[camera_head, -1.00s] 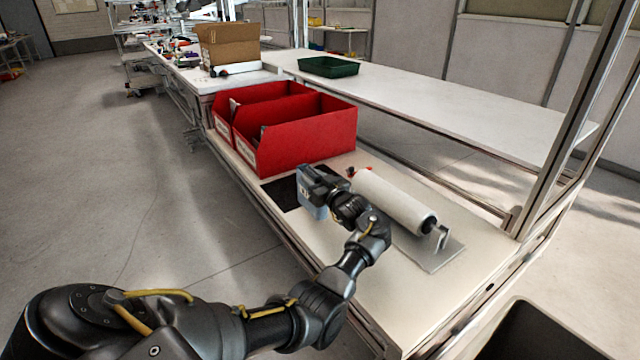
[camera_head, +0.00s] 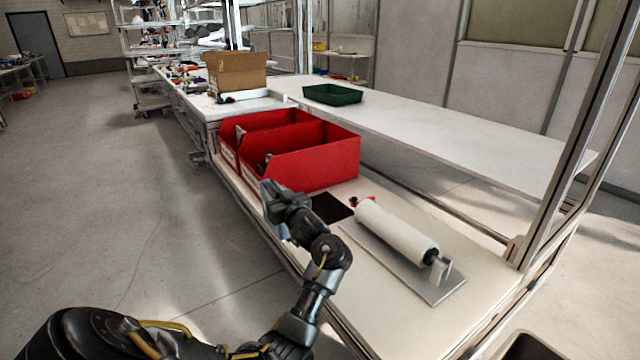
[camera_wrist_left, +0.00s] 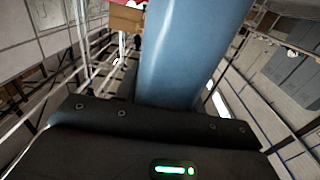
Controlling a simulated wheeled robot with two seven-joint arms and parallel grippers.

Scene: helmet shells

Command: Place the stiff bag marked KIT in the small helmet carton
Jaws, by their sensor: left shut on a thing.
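My left gripper (camera_head: 272,192) is shut on the stiff bag. The bag shows large and light blue in the left wrist view (camera_wrist_left: 190,52), rising from between the jaws; its KIT mark is not visible there. The gripper is over the left edge of the near bench, in front of the red bins. A brown cardboard carton (camera_head: 236,76) stands far back on the bench line, well beyond the gripper; I cannot read any label on it. It also seems to show in the left wrist view (camera_wrist_left: 126,19). My right gripper is out of view.
Two red bins (camera_head: 318,166) stand between the gripper and the carton. A dark mat (camera_head: 331,208) and a white roll (camera_head: 397,227) on a metal plate lie on the near bench. A green tray (camera_head: 332,94) sits on the back table. The floor at left is clear.

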